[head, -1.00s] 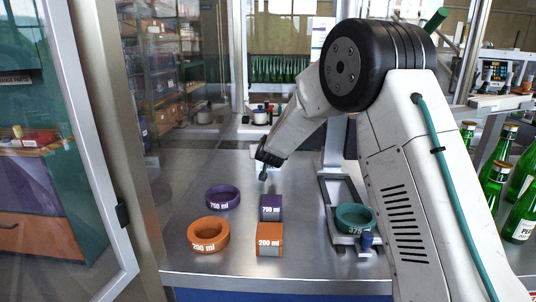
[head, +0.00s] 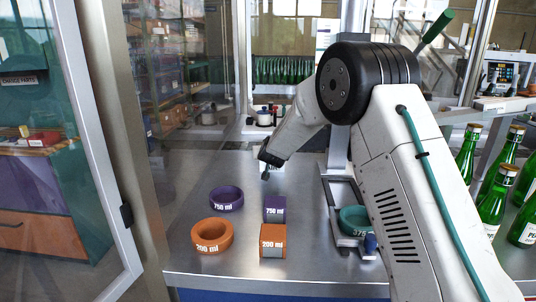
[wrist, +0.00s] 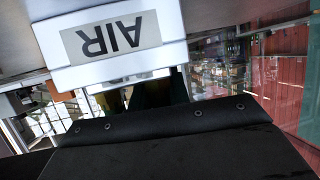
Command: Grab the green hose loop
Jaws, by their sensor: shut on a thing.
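My gripper (head: 265,172) is over the left back part of the steel table in the head view, pointing down, small and partly hidden by my wrist. In the wrist view a dark green shape (wrist: 158,92) shows between my dark wrist housing and a white box marked AIR (wrist: 122,38). It appears to be the green hose loop, in my shut jaws; its outline is mostly hidden. The fingertips do not show clearly in either view.
A purple ring (head: 226,197) and an orange ring (head: 212,235) lie left of a purple block (head: 274,208) and an orange block (head: 272,240). A teal ring (head: 352,220) sits on a plate, partly behind my arm. Green bottles (head: 492,205) stand at right.

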